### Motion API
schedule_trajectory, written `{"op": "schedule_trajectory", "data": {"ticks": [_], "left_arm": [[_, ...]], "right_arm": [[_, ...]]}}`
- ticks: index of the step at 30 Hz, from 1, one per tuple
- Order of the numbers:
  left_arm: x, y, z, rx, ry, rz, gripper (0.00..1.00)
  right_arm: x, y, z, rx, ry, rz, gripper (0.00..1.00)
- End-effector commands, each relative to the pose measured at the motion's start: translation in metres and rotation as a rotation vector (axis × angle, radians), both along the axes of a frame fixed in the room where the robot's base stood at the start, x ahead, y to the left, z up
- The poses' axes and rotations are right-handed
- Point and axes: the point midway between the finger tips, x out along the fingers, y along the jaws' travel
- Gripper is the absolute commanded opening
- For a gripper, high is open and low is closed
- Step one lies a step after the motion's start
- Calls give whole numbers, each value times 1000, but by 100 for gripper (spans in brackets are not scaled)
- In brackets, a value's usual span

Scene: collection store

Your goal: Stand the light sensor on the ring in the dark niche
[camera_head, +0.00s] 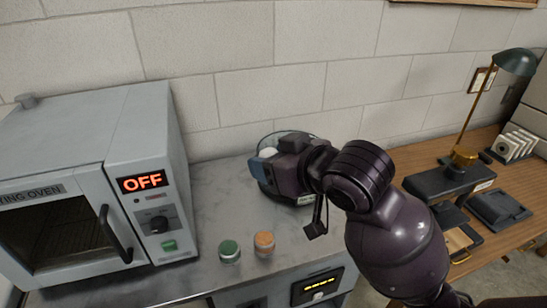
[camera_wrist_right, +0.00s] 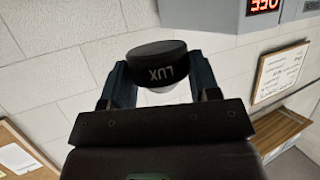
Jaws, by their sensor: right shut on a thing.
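The light sensor (camera_wrist_right: 158,62), a black disc marked LUX with a pale underside, is between the two fingers of my right gripper (camera_wrist_right: 160,78) in the right wrist view. The fingers are shut on its sides. In the head view my right gripper (camera_head: 267,160) is over the grey worktop, in front of a round glass vessel. A small white part there may belong to the sensor, which is otherwise mostly hidden. I cannot make out the dark niche or its ring in either view. My left gripper is not in view.
An oven (camera_head: 150,130) reading OFF stands at the left. A green jar (camera_head: 229,252) and an orange jar (camera_head: 264,244) stand on the grey worktop (camera_head: 215,195). The glass vessel (camera_head: 275,136) is behind my gripper. A wooden desk (camera_head: 415,160) with a lamp (camera_head: 515,62) is at the right.

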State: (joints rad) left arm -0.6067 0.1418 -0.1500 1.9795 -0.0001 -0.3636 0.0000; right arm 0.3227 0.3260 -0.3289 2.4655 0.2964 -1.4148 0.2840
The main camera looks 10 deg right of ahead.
Motion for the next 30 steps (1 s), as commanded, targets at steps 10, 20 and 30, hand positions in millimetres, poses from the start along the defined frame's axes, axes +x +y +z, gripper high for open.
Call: {"op": "schedule_trajectory", "data": {"ticks": [10,20,30], "left_arm": [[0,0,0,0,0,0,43],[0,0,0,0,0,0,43],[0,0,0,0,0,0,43]], "right_arm": [[9,12,-28,-3,4,256,32],[17,23,-50,-2,2,483,32],[24,33,-72,-1,4,691,32]]}}
